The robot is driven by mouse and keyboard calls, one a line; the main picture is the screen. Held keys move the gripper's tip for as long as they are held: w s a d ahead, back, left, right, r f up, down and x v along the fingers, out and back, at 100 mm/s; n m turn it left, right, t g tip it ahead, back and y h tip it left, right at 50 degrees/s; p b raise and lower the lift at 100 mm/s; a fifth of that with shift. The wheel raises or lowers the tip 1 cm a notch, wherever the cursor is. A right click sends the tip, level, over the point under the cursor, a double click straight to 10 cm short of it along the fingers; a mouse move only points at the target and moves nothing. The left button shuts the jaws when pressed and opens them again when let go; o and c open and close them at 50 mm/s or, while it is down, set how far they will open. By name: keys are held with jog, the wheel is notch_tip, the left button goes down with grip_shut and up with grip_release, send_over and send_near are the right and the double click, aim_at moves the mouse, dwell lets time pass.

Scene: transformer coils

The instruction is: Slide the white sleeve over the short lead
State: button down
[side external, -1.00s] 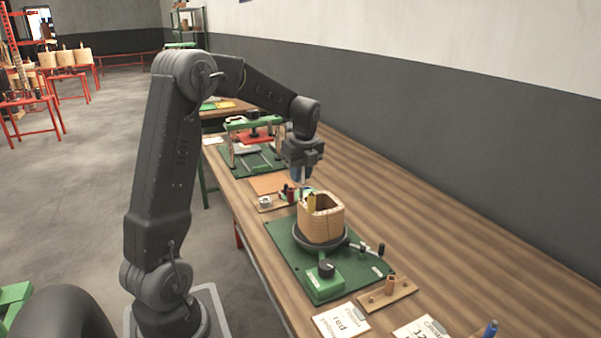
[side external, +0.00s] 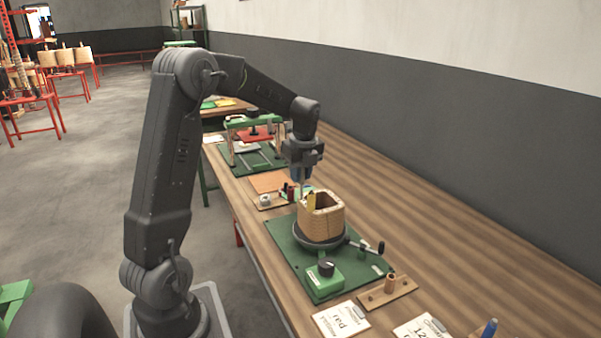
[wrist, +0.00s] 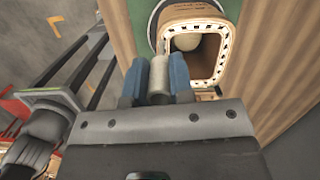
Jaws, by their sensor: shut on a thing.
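My gripper (side external: 302,178) points down at the far rim of the wound coil (side external: 320,222). In the wrist view its blue fingertips (wrist: 157,78) are shut on a pale grey-white cylinder, the white sleeve (wrist: 159,76). The coil also shows in the wrist view (wrist: 178,14), with a squarish opening and a pale rounded core inside. The sleeve appears beside the coil's wall there, not over the opening.
The coil sits on a round dark base on a green board (side external: 283,243), with a crank handle (side external: 381,248) at right and a black knob (side external: 326,268) in front. A small wooden holder (side external: 387,292) and cards (side external: 341,320) lie nearer.

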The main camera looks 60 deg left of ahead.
jog(key=shift+f, duration=0.9)
jog(key=shift+f, duration=0.35)
jog(key=shift+f, duration=0.45)
dwell(0.5)
jog(key=shift+f, duration=0.2)
jog(key=c, duration=0.5)
grip_release()
jog(key=shift+r, duration=0.15)
